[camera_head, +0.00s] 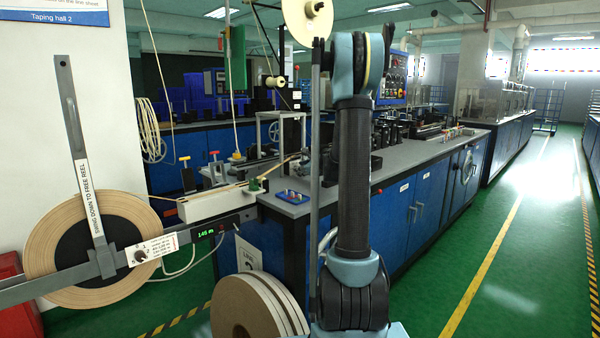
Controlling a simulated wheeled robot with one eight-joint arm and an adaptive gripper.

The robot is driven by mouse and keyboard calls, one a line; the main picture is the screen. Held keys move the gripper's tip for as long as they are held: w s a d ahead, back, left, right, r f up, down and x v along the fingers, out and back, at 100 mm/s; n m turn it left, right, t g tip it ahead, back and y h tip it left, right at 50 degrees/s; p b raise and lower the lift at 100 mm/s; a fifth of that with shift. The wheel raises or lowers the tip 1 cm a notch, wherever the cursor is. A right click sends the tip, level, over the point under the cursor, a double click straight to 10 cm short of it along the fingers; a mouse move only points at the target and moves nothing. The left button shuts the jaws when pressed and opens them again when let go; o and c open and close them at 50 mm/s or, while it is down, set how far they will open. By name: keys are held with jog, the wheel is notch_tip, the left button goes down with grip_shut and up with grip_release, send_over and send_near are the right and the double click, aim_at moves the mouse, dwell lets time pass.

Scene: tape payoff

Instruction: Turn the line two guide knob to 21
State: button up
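A small dark knob (140,256) sits on a white printed plate (155,249) on the grey bar in front of the large tape reel (60,240) at the left. The plate's print and the knob's pointer setting are too small to read. I cannot tell for sure that it is the line two guide knob. A partly hidden white placard (249,259) on the blue bench front seems to carry a line number. My pale blue and black arm stands upright in the middle of the view, right of the knob and well apart from it. My gripper is not visible.
A grey lever marked "swing down to free reel" (86,160) rises over the reel. A lit green display (206,233) is right of the plate. Tape rolls (250,305) stand low before the blue bench (410,205). The green aisle (510,240) at right is clear.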

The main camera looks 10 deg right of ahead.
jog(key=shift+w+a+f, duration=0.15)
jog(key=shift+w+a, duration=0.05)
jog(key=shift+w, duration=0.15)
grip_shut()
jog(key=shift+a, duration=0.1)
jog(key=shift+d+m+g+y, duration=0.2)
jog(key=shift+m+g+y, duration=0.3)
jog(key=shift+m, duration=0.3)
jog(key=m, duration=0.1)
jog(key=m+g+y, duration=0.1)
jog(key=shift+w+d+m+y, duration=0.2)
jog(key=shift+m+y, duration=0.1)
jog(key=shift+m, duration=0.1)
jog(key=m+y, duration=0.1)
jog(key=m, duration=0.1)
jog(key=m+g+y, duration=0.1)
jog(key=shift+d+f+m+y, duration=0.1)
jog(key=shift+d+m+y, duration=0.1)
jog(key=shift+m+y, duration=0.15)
